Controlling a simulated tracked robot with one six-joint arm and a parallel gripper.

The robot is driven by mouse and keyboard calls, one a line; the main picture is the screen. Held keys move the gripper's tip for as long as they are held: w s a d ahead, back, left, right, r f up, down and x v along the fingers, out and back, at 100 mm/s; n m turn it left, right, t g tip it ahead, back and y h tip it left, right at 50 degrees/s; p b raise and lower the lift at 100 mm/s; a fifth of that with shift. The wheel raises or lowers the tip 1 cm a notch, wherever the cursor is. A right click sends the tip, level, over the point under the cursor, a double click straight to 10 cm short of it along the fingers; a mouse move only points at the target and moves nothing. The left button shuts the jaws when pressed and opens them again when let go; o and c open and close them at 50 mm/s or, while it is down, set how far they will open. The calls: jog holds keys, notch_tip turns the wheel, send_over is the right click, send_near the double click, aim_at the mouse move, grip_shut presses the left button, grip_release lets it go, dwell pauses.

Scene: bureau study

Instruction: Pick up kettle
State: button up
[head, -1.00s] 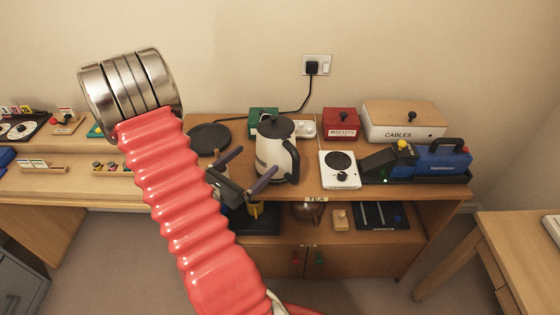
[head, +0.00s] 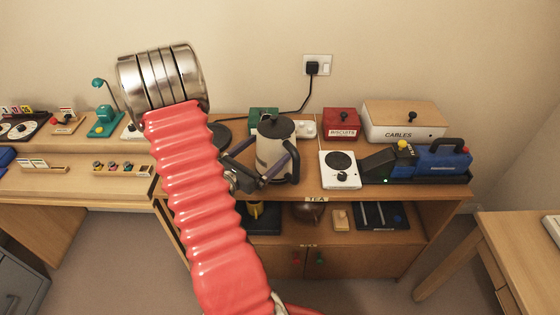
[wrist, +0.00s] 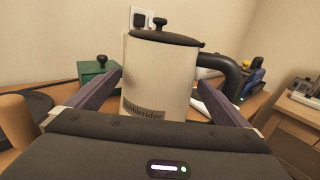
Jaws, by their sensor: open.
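The kettle (head: 271,151) is a cream jug with a dark lid and a dark handle on its right side. It stands upright on the wooden cabinet top (head: 310,190). In the wrist view the kettle (wrist: 158,85) fills the middle, with a label low on its front and its black handle to the right. My gripper (head: 259,166) is open at the kettle's front. In the wrist view its two fingers (wrist: 160,92) reach forward on either side of the body. I cannot tell whether they touch it. The kettle's base is hidden behind my gripper.
A white hotplate (head: 340,169) stands close right of the kettle, with a blue machine (head: 442,162) beyond. A green box (head: 264,115), a red biscuits box (head: 341,122) and a cables box (head: 404,121) stand along the wall. A black cord runs behind to the socket (head: 312,68).

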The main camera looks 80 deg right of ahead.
jog(key=x, duration=0.4)
jog(key=shift+d+r, duration=0.1)
jog(key=shift+d, duration=0.25)
jog(key=c, duration=1.7)
jog(key=shift+r, duration=0.1)
